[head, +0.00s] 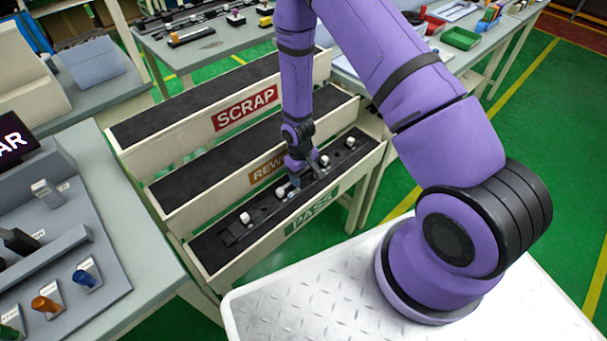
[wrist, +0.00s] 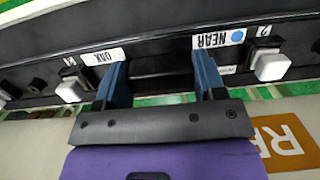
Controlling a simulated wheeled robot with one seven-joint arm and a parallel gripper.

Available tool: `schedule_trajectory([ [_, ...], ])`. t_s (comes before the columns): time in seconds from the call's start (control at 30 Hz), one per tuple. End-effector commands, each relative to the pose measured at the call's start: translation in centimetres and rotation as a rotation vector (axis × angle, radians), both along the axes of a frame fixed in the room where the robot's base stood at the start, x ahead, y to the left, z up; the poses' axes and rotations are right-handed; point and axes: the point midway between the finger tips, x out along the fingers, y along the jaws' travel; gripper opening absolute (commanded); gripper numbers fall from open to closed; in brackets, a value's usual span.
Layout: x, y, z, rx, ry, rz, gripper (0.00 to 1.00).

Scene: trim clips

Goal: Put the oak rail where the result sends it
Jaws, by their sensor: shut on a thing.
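The oak rail (head: 262,210) is a long dark strip with white clips along it. It lies lengthwise in or just over the PASS tray (head: 313,222), the nearest of three sloping trays; I cannot tell whether it touches the tray floor. In the wrist view the rail (wrist: 160,58) shows an OAK label and a NEAR label with a blue dot. My gripper (head: 297,184) is shut on the middle of the rail, with its fingers (wrist: 160,85) between those two labels.
The REWORK tray (head: 180,190), its label partly hidden by my arm, and the SCRAP tray (head: 150,128) behind it look empty. A bench (head: 145,270) at left holds a fixture with coloured knobs and a cropped screen (head: 14,138) reading "AR". Another bench stands behind.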

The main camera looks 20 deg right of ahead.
Motion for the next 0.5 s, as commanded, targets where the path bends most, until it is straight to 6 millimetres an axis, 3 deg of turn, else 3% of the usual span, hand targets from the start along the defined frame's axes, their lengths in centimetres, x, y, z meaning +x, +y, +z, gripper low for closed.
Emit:
schedule_trajectory([
  [0.2,0.01,0.00,-0.26,0.000,0.000,0.000,0.31],
  [0.23,0.01,0.00,-0.22,0.000,0.000,0.000,0.70],
  [0.3,0.01,0.00,-0.20,0.000,0.000,0.000,0.87],
  [0.5,0.01,0.00,-0.20,0.000,0.000,0.000,0.89],
])
